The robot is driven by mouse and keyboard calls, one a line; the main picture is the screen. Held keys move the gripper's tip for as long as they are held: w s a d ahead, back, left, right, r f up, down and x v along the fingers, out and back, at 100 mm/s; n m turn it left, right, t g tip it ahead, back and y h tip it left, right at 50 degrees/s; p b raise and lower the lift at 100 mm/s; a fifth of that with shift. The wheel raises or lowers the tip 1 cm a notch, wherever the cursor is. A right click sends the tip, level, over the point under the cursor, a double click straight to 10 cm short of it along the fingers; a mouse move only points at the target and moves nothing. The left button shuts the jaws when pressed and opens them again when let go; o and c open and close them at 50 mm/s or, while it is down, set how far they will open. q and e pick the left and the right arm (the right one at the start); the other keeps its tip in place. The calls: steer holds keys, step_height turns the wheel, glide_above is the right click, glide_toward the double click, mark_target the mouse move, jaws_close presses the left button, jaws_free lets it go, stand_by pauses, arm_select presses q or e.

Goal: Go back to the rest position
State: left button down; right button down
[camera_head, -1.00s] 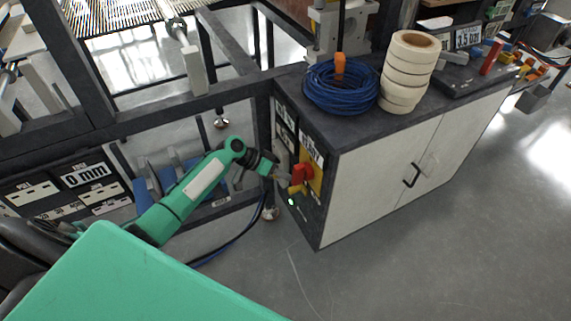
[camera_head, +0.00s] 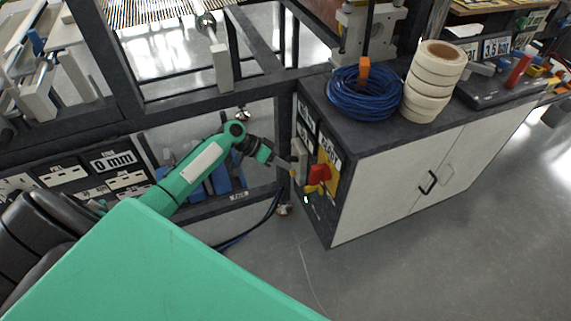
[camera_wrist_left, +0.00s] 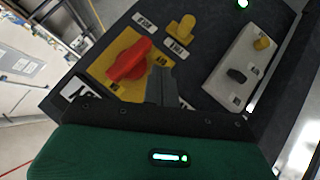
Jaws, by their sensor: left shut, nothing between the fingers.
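My left gripper (camera_head: 290,164) is at the end of the green arm, in front of the control panel on the cabinet's left side. Its fingers are shut with nothing between them. In the head view the fingertips are just left of a red rotary switch (camera_head: 319,173) on a yellow plate. In the left wrist view the shut fingers (camera_wrist_left: 162,85) point up at the panel, beside the red switch (camera_wrist_left: 129,60) and its yellow plate (camera_wrist_left: 101,71). I cannot tell how wide the gap to the panel is. My right gripper is not in view.
The cabinet (camera_head: 390,180) stands right of the arm, with a blue cable coil (camera_head: 364,103) and stacked tape rolls (camera_head: 433,80) on top. A dark machine frame (camera_head: 150,118) stands behind the arm. Grey floor (camera_head: 440,265) is clear in front.

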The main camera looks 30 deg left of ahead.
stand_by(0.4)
